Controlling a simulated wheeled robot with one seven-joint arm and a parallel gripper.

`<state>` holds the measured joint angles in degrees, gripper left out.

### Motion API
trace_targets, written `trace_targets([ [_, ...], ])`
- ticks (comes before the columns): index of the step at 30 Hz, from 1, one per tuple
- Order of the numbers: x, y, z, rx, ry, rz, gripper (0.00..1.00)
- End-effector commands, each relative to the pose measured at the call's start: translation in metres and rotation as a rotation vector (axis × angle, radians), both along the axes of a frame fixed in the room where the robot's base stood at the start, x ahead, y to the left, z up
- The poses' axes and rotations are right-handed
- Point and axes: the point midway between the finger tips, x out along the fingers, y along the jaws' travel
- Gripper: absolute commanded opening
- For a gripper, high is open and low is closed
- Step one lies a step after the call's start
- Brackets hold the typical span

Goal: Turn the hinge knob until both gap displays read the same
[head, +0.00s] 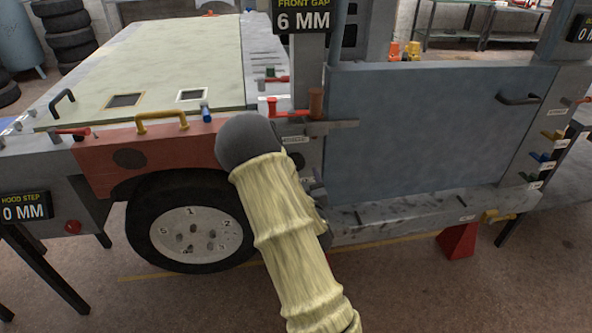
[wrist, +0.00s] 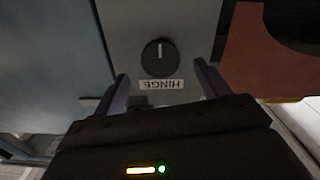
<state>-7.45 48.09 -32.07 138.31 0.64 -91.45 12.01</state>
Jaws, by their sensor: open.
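The hinge knob (wrist: 160,58) is a round black dial with a white mark pointing up in the wrist view. It sits on a grey panel above an upside-down HINGE label (wrist: 161,84). My gripper (wrist: 161,70) is open, with its two dark fingers on either side of the knob's line and apart from it. In the head view my sleeved arm hides the gripper and the knob. The front gap display (head: 303,18) reads 6 MM. A second display (head: 582,30) is cut off at the right edge; a 0 shows, its title is unreadable.
A blue-grey door panel (head: 430,130) stands right of my arm, a red fender (head: 130,160) and wheel (head: 190,222) left. The hood step display (head: 22,207) reads 0 MM. A red wedge (head: 457,240) is under the sill. Floor (head: 400,290) in front is clear.

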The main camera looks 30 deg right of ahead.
Motion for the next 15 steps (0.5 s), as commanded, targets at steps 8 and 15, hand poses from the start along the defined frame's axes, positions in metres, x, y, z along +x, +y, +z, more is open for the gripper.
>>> trace_targets([
  [8,0.043,-0.012,0.001,0.0,-0.001,0.001,0.75],
  [15,0.058,-0.017,0.0,0.0,0.001,-0.001,0.75],
])
